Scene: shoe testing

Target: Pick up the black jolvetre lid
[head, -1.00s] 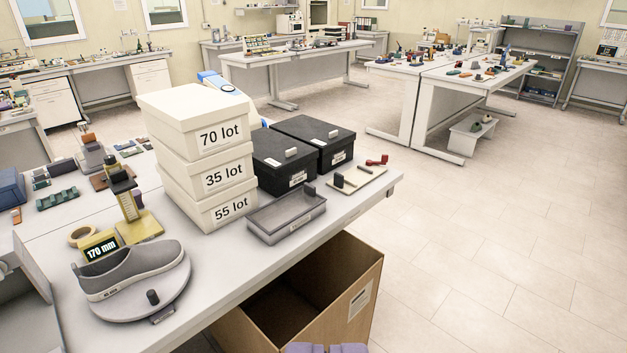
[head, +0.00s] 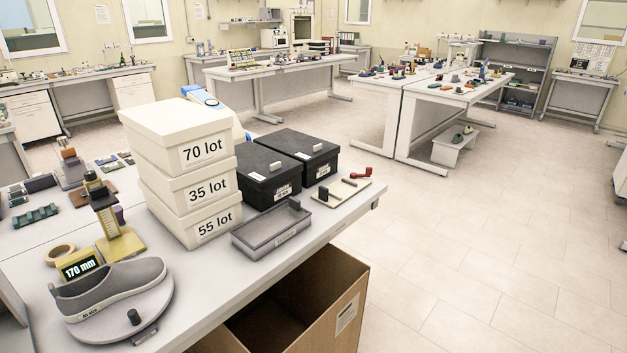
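Two black lidded boxes stand side by side on the near table. The left black box has a flat black lid (head: 262,158) and a small pale tab on it. The right black box has a similar black lid (head: 299,139). Both lids sit on their boxes. The labels on the box fronts are too small to read, so I cannot tell which one is jolvetre. My gripper is not in view.
A stack of cream boxes (head: 182,172) stands left of the black boxes. A grey tray (head: 272,243) and a beige board (head: 341,193) lie in front. A grey shoe (head: 112,286) is at left. An open cardboard box (head: 335,312) stands below the table edge; floor at right is clear.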

